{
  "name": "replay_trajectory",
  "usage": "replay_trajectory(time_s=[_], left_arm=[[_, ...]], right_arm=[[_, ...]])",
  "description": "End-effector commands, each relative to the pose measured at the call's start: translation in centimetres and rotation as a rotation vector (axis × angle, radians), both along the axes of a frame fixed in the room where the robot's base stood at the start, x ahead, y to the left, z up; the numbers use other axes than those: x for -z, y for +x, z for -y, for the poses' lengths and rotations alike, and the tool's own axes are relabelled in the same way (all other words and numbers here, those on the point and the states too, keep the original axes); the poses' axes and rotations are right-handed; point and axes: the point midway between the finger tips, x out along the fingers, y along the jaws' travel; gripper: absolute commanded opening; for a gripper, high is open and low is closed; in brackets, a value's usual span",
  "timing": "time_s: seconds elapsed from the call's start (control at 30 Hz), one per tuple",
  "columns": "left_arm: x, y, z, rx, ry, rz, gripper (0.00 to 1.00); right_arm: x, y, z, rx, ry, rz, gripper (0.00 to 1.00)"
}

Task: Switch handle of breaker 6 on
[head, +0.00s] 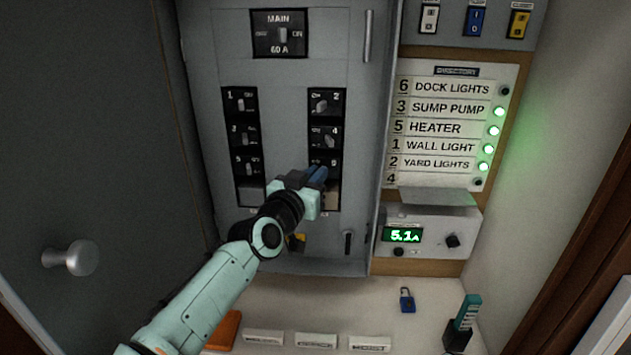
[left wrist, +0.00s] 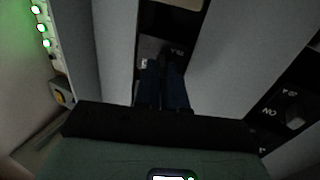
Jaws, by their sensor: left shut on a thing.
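Breaker 6 (head: 332,162) is the lowest labelled breaker in the right column of the panel. Its handle is hidden behind my left gripper. My left gripper (head: 318,175) reaches the panel from the lower left, with its dark fingertips at breaker 6. In the left wrist view the two fingers (left wrist: 163,85) are close together against the dark breaker column, shut on what appears to be the handle. The directory (head: 450,87) lists 6 as dock lights, and the lamp beside that row is dark. My right gripper is not in view.
Breaker 4 (head: 325,137) and breaker 2 (head: 324,103) sit just above, breaker 5 (head: 246,166) to the left. The main switch (head: 280,34) is at the top. A meter (head: 404,235) reading 5.1 A is at right. A blue padlock (head: 407,299) lies on the shelf below.

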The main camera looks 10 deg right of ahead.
Motion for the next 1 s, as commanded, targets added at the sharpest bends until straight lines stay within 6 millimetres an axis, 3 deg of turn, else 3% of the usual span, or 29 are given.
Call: replay_trajectory(time_s=[0.3, 0.33, 0.4, 0.77, 1.0], left_arm=[[-0.4, 0.0, -0.1, -0.003, -0.005, 0.007, 0.0], [-0.4, 0.0, -0.1, -0.003, -0.005, 0.007, 0.17], [-0.4, 0.0, -0.1, -0.003, -0.005, 0.006, 0.36], [-0.2, -0.3, -0.2, -0.001, -0.002, 0.003, 0.36], [0.0, -2.9, -2.3, -0.002, -0.003, 0.004, 0.36]], right_arm=[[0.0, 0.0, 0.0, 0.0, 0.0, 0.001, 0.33], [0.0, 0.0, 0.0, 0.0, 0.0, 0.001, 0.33], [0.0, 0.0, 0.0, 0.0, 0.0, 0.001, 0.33], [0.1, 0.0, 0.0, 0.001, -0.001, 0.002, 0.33], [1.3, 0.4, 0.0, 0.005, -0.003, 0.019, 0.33]])
